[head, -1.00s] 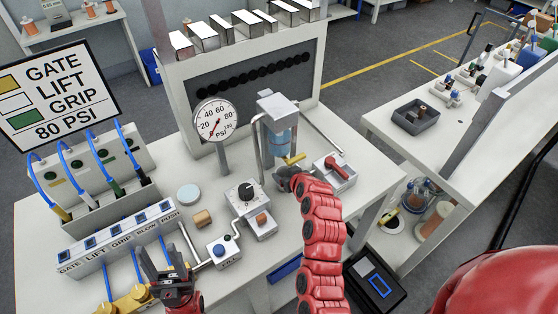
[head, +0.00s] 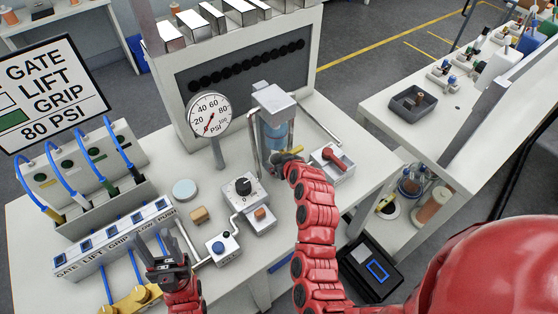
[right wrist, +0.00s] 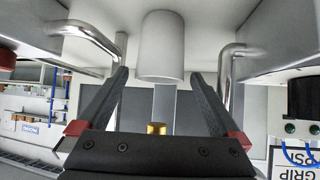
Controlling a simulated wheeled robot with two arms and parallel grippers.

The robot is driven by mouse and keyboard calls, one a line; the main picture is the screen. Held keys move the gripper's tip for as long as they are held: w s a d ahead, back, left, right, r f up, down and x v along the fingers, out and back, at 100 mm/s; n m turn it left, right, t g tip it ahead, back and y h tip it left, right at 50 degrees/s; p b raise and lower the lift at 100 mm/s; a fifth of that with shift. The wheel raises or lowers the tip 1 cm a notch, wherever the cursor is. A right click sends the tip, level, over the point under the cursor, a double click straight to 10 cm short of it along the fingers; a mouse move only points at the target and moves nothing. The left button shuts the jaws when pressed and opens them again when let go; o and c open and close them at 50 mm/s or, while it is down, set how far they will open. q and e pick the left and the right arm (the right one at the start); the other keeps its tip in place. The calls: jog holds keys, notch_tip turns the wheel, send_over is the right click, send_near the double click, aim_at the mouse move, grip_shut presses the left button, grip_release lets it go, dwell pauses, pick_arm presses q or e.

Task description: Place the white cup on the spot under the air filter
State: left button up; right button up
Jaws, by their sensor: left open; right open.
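The air filter (head: 277,128), with a blue clear bowl under a grey head, stands at the front of the white panel in the head view. My right gripper (head: 279,160) is low at its foot. In the upside-down right wrist view, a white cylinder (right wrist: 162,48), which looks like the white cup, stands upright on the white surface. My right gripper (right wrist: 160,78) is open, with one finger on either side and visible gaps. A brass piece (right wrist: 157,128) shows above its rim. The cup and the spot are hidden in the head view. My left gripper (head: 165,258) is open and empty, front left.
Bent metal tubes (right wrist: 232,65) flank the cup. A red-handled valve (head: 332,158) is right of the filter; a regulator block (head: 244,190) and gauge (head: 209,115) are left. A pale disc (head: 184,190) lies on the bench further left.

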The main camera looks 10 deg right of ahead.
jog(key=shift+r+p, duration=0.3)
jog(key=shift+s+b, duration=0.15)
jog(key=shift+b, duration=0.2)
jog(key=b+v, duration=0.1)
jog(key=v, duration=1)
jog(key=shift+s, duration=0.25)
jog(key=shift+r, duration=0.15)
